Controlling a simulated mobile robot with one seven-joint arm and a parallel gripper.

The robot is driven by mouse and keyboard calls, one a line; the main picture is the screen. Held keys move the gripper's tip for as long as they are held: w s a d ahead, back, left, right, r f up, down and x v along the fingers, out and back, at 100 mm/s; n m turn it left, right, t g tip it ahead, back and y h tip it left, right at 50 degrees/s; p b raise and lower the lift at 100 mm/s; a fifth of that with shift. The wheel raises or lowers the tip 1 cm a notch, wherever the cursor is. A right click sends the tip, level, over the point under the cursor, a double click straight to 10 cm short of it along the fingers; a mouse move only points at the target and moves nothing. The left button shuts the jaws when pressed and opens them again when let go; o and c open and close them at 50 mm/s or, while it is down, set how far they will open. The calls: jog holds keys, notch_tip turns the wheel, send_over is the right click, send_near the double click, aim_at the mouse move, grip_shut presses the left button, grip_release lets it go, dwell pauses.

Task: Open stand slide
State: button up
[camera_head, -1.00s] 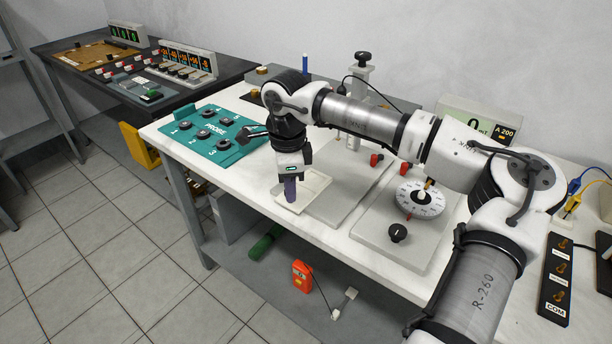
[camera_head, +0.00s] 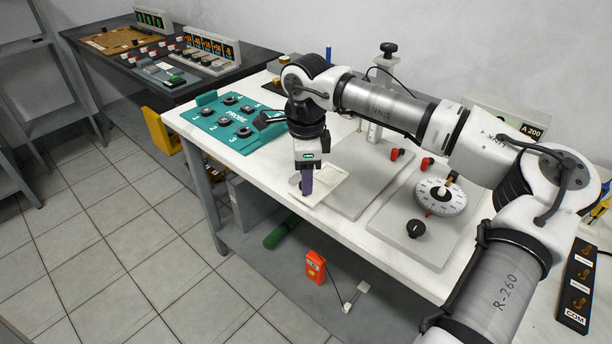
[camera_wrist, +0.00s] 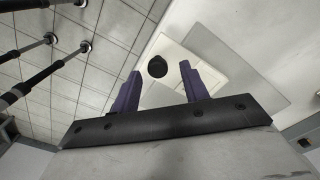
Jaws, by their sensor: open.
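A stand with an upright metal post (camera_head: 376,105) and a black knob (camera_head: 388,49) on top rises at the back of the white table, partly hidden behind my arm. Its grey base plate (camera_head: 352,198) lies in front of it. I cannot tell how its slide is set. My gripper (camera_head: 307,190) points down over a shallow cream tray (camera_head: 334,192) in front of the stand, apart from the post. In the wrist view its two purple fingers (camera_wrist: 160,72) are apart with nothing held. A small black round thing (camera_wrist: 157,67) shows between them, at the tray.
A teal probe board (camera_head: 238,138) lies to the left. A grey box with a white dial (camera_head: 441,197) and black knob (camera_head: 415,229) stands right of the stand plate. A black COM terminal strip (camera_head: 577,285) is at far right. My arm spans above the table.

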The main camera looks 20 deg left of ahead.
notch_tip(320, 180, up, 13)
dwell(0.3)
jog(key=shift+s+f, duration=0.1)
jog(key=shift+f, duration=0.05)
dwell(0.3)
